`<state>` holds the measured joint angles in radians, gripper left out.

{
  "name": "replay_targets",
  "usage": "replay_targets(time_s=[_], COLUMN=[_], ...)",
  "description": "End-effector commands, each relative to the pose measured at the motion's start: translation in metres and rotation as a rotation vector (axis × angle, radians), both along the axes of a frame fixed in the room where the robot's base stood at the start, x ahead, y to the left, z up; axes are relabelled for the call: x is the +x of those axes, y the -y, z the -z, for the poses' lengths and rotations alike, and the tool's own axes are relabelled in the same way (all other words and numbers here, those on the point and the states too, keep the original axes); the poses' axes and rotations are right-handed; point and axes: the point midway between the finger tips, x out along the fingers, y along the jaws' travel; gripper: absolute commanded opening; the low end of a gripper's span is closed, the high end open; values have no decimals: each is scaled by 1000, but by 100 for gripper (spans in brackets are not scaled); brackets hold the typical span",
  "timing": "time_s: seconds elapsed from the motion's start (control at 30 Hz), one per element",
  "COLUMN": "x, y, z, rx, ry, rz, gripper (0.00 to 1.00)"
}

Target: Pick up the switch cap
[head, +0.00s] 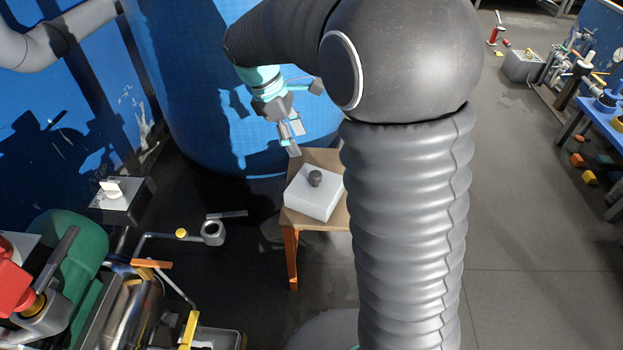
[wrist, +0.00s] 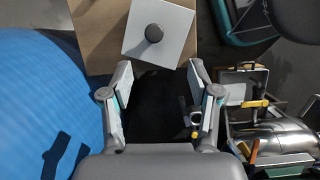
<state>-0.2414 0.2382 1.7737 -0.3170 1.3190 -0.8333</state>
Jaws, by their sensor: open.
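A small dark round cap (head: 315,178), which I take to be the switch cap, sits on top of a white square block (head: 310,200). The block stands on a small wooden table (head: 294,221) with orange legs. In the wrist view the cap (wrist: 154,33) shows near the top, on the block (wrist: 135,45), ahead of the finger gap. My gripper (head: 302,122) is open and empty, above and behind the table in the head view. Its spread fingers (wrist: 160,75) show in the wrist view, apart from the cap and block.
A large blue tank (head: 200,80) stands close behind my gripper. At left are a grey box with a white knob (head: 111,187), pipes and a green machine (head: 75,255). A blue bench (head: 600,120) stands at far right. The floor to the right is mostly clear.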

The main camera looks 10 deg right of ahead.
Motion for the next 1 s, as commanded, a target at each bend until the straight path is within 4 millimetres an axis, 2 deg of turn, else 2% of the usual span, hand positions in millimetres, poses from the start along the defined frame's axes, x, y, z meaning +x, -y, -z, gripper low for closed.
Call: replay_targets(time_s=[0.2, 0.6, 1.0], x=[13, 5, 2], y=[-5, 19, 32], z=[16, 76, 106], rx=[-26, -26, -27], ry=[-54, -58, -56], rz=[-64, -64, -65], gripper=[61, 61, 61])
